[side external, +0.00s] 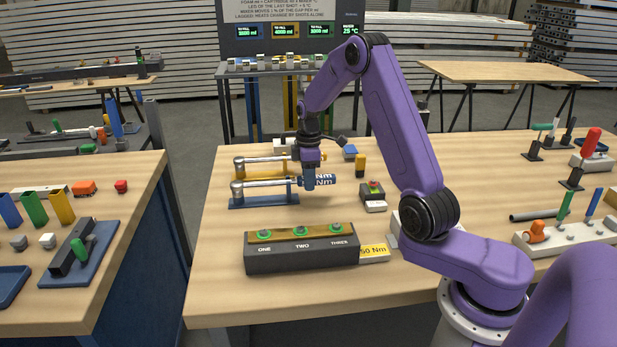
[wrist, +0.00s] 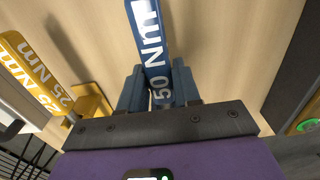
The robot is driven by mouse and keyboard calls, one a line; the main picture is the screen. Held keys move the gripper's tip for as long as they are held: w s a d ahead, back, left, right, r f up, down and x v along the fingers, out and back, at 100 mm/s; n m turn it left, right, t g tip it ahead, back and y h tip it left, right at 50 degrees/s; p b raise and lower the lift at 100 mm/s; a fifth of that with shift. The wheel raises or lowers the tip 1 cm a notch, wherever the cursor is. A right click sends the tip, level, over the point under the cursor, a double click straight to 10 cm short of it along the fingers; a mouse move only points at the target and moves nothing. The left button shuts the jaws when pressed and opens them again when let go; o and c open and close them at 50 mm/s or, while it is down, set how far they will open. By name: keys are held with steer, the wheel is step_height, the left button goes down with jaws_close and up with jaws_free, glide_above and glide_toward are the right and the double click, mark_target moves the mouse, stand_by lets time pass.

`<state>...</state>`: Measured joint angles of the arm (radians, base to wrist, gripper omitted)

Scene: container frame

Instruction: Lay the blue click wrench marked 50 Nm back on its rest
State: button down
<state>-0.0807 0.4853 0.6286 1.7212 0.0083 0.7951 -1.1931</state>
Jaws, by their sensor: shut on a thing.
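The blue click wrench (side external: 325,179) has a chrome shaft and a blue handle. In the wrist view its handle (wrist: 150,45) reads 50 Nm. My gripper (side external: 309,185) is shut on this handle, with one finger (wrist: 160,90) on each side. The wrench lies roughly level, its head toward the left, over the blue rest (side external: 263,202). I cannot tell whether the shaft touches the rest's posts or hangs just above them. Behind it is a yellow wrench; its handle, marked 25 Nm, shows in the wrist view (wrist: 35,70).
A dark block (side external: 300,255) labelled ONE, TWO, THREE stands in front, with a yellow 50 Nm card (side external: 374,252) beside it. A small button box (side external: 372,190) stands right of the handle. Bare wood lies between the rest and the block.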

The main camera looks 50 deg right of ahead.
steer(key=c, duration=0.7)
jaws_free()
steer(key=shift+f, duration=0.1)
step_height(320, 180, up, 18)
steer(key=shift+d+f, duration=0.1)
steer(key=shift+f, duration=0.1)
steer(key=shift+r, duration=3)
